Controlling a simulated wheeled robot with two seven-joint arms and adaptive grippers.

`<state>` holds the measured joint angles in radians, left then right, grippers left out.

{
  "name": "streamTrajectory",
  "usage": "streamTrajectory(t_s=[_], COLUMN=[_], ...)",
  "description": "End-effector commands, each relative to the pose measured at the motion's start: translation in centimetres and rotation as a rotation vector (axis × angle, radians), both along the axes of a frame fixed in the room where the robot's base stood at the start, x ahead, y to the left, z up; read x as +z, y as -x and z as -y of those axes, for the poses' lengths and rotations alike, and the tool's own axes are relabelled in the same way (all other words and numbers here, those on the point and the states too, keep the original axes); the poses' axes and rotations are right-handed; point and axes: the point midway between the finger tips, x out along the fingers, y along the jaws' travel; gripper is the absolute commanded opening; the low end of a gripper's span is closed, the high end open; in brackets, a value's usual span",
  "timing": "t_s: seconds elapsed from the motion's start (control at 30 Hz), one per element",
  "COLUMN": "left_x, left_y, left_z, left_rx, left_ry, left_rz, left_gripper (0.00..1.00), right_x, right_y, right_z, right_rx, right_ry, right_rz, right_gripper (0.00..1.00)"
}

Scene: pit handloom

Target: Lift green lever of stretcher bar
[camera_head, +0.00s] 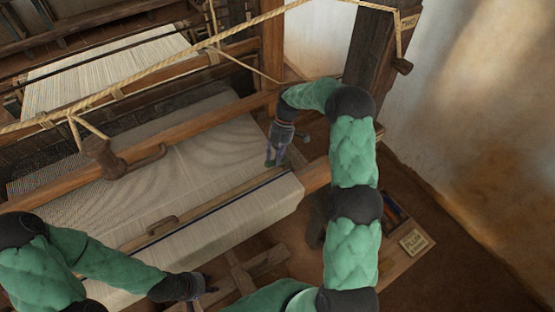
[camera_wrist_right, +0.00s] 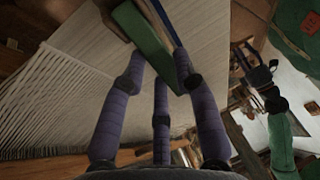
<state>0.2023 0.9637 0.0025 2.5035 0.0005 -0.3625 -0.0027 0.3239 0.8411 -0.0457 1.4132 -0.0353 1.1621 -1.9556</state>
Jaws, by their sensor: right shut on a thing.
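The green lever (camera_wrist_right: 143,34) lies between the purple fingers of my right gripper (camera_wrist_right: 160,80) in the right wrist view. In the head view my right gripper (camera_head: 273,152) points down at the right part of the cloth, shut on the lever, which is mostly hidden there. The wooden stretcher bar (camera_head: 205,211), with a dark blue line along it, crosses the cloth close by. My left gripper (camera_head: 208,291) is low in the head view, in front of the cloth's near edge and away from the lever. Its fingers are too dark and small to read.
Pale cloth (camera_head: 190,160) spreads over the loom. A wooden handle (camera_head: 163,227) lies on its near part. A rope (camera_head: 150,80) runs across above the loom. A dark post (camera_head: 372,45) stands at the right. A labelled box (camera_head: 412,241) sits on the floor.

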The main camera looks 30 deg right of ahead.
Motion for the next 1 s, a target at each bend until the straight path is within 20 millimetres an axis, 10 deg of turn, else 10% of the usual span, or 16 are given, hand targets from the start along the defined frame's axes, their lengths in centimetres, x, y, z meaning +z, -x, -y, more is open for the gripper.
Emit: streamTrajectory(t_s=[0.5, 1.0], left_x=[-5.6, -6.9], left_y=[0.0, 0.0], left_z=[0.0, 0.0], left_rx=[0.0, 0.0], left_ry=[0.0, 0.0], left_rz=[0.0, 0.0], left_gripper=[0.4, 0.4], right_x=[0.7, 1.3], right_y=[-0.2, -0.1], right_z=[1.5, 1.4], right_rx=[0.0, 0.0], right_ry=[-0.39, -0.499], right_rz=[-0.028, -0.039], right_gripper=[0.0, 0.0])
